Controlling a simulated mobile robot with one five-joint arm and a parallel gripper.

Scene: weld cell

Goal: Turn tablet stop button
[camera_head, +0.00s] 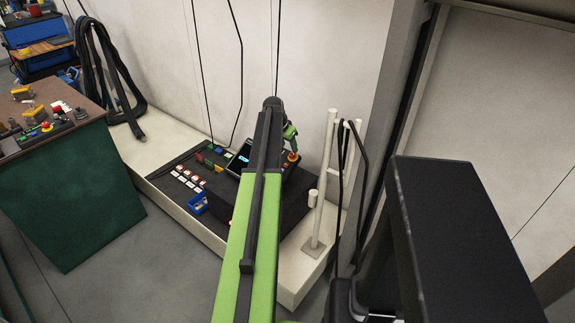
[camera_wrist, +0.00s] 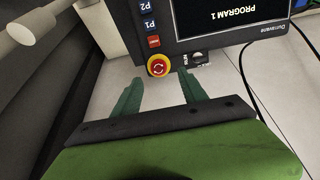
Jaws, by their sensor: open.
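The tablet (camera_wrist: 225,22) shows upside down at the top of the wrist view, with "PROGRAM 1" on its dark screen. Its red stop button (camera_wrist: 158,65) with a yellow collar sits at the tablet's near edge, beside a small RUN switch (camera_wrist: 197,58). My gripper (camera_wrist: 160,88) is open, its two green fingers apart and empty. In the picture the button lies just beyond the fingertips, about midway between them. In the head view the stop button (camera_head: 292,157) shows at the tablet's right end, and my arm hides part of the tablet.
A white post frame (camera_head: 324,180) with black cables stands close on the right. A green bench (camera_head: 70,190) stands at the left.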

